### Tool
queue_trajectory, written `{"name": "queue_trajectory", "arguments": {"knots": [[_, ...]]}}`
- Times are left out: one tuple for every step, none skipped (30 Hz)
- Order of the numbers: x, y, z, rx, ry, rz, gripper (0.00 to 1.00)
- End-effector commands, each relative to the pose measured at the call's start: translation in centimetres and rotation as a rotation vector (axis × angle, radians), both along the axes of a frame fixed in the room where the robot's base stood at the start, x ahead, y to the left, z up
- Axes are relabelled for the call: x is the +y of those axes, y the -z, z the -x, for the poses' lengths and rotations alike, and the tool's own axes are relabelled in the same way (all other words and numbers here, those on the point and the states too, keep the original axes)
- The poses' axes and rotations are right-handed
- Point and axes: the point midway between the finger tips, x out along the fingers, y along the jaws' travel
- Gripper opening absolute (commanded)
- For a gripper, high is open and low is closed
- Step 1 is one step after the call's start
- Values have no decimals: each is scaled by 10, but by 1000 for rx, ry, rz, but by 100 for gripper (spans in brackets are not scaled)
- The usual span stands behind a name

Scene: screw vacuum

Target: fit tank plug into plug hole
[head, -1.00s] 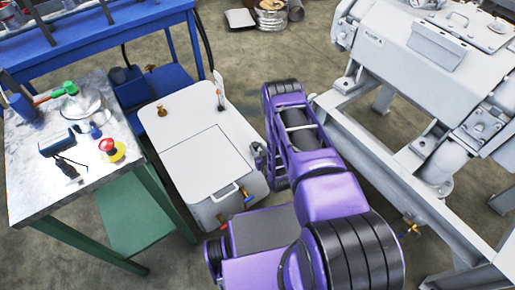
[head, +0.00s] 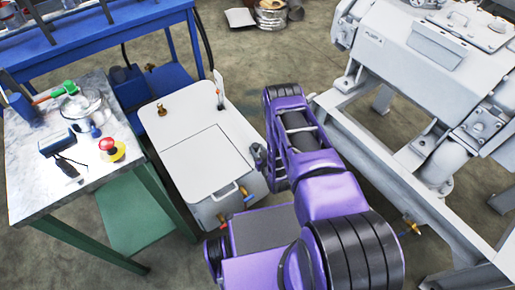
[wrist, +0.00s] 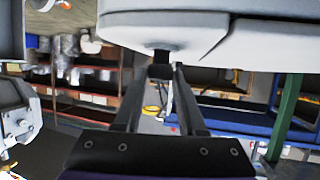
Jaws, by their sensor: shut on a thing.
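The white tank (head: 195,150) stands on the floor left of my arm in the head view. Its pale underside or edge (wrist: 165,32) fills the top of the wrist view. My gripper (wrist: 160,72) points at it, with its two dark fingers closed on a small dark piece, the tank plug (wrist: 160,65). The plug is just below a grey round spot on the tank (wrist: 161,47). I cannot tell whether the plug touches the tank or is in the hole. The plug hole is not clearly visible.
A metal-topped table (head: 30,185) with small tools stands at the left, and a blue workbench (head: 100,35) behind it. A large grey machine on a frame (head: 420,70) stands close on the right. Shelves (wrist: 90,90) show in the wrist view background.

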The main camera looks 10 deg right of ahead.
Motion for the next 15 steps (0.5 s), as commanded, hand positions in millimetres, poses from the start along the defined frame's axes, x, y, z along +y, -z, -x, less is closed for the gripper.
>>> {"name": "queue_trajectory", "arguments": {"knots": [[0, 1, 0, 0, 0, 0, 0], [0, 2, 0, -1, 0, 0, 0], [0, 3, 0, -1, 0, 0, 0], [0, 4, 0, -1, 0, 0, 0], [0, 4, 0, -1, 0, 0, 0], [0, 5, 0, -1, 0, 0, 0], [0, 6, 0, 0, 0, 0, 0], [0, 7, 0, 0, 0, 0, 0], [0, 8, 0, 0, 0, 0, 0], [0, 9, 0, 0, 0, 0, 0], [0, 10, 0, 0, 0, 0, 0], [0, 11, 0, 0, 0, 0, 0], [0, 12, 0, 0, 0, 0, 0], [0, 12, 0, 0, 0, 0, 0], [0, 13, 0, 0, 0, 0, 0]]}}
